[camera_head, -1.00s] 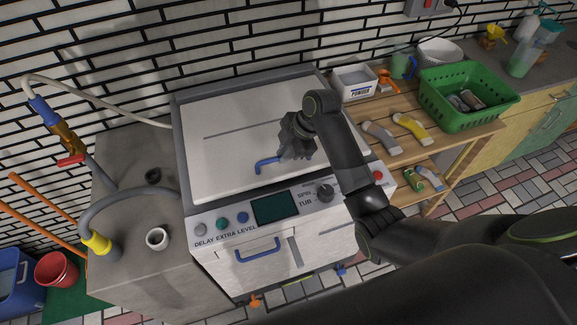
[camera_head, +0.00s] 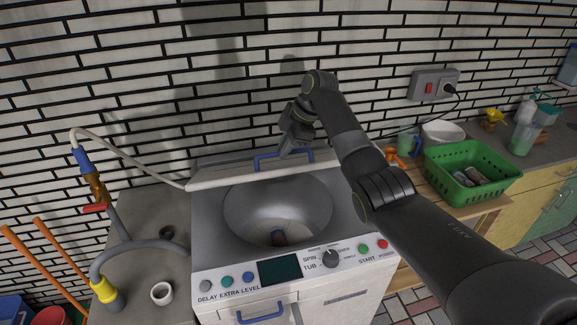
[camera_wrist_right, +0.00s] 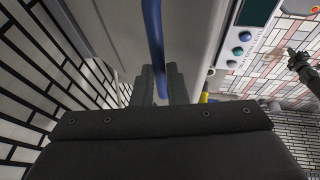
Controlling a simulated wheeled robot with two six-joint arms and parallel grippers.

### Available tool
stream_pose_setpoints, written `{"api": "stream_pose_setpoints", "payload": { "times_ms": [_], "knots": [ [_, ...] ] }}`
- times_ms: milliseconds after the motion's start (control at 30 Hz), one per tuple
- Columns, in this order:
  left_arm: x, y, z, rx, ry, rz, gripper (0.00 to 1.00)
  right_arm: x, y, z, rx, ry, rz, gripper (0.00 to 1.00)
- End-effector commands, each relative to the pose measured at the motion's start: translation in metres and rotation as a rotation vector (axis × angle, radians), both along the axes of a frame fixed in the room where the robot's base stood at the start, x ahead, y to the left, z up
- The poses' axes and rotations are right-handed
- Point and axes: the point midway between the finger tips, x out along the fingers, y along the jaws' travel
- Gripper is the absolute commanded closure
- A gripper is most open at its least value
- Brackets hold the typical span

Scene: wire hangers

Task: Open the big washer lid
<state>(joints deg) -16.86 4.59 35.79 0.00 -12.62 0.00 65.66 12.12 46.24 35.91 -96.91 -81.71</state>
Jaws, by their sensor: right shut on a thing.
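The big washer (camera_head: 210,245) stands in the middle of the head view, with its white lid (camera_head: 225,178) swung up and standing steeply at the back. The round metal tub (camera_head: 245,210) is exposed, with a small dark brownish thing (camera_head: 278,237) at its bottom. My right gripper (camera_head: 287,151) is shut on the lid's blue handle (camera_head: 264,162). In the right wrist view the handle (camera_wrist_right: 153,40) runs between the two fingers. A dark jointed part (camera_wrist_right: 300,65), likely my left arm, shows at the right edge of that view; its jaws are not clear.
A hose and tap (camera_head: 97,190) stand at the left, by a white cup (camera_head: 162,293) on the grey counter. A green basket (camera_head: 470,172) sits on the wooden shelf at the right. The brick wall (camera_head: 200,80) is close behind the lid.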

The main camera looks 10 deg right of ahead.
Motion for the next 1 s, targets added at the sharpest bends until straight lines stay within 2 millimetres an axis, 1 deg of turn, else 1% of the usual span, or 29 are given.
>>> {"api": "stream_pose_setpoints", "payload": {
  "times_ms": [100, 333, 600, 833, 867, 1000],
  "knots": [
    [0.0, 0.0, 0.0, 0.0, 0.0, 0.0, 1.0, 0.008, -0.002, 0.008, -0.003, -0.002, -0.006, 1.0],
    [-0.003, 0.0, 0.001, 0.0, 0.004, 0.0, 1.0, 0.014, -0.001, 0.017, -0.003, 0.001, -0.006, 1.0],
    [-0.008, 0.0, 0.0, 0.0, 0.011, 0.002, 1.0, 0.015, -0.001, 0.018, -0.003, 0.002, -0.006, 1.0],
    [-0.008, 0.0, 0.0, 0.0, 0.012, 0.002, 1.0, 0.015, -0.001, 0.017, -0.003, 0.003, -0.006, 1.0],
    [-0.008, 0.0, 0.0, 0.0, 0.012, 0.002, 1.0, 0.015, -0.001, 0.017, -0.004, 0.003, -0.006, 0.85],
    [-0.012, 0.0, 0.0, 0.0, 0.017, 0.003, 1.0, 0.015, -0.001, 0.019, -0.002, 0.002, -0.005, 0.67]
  ]
}}
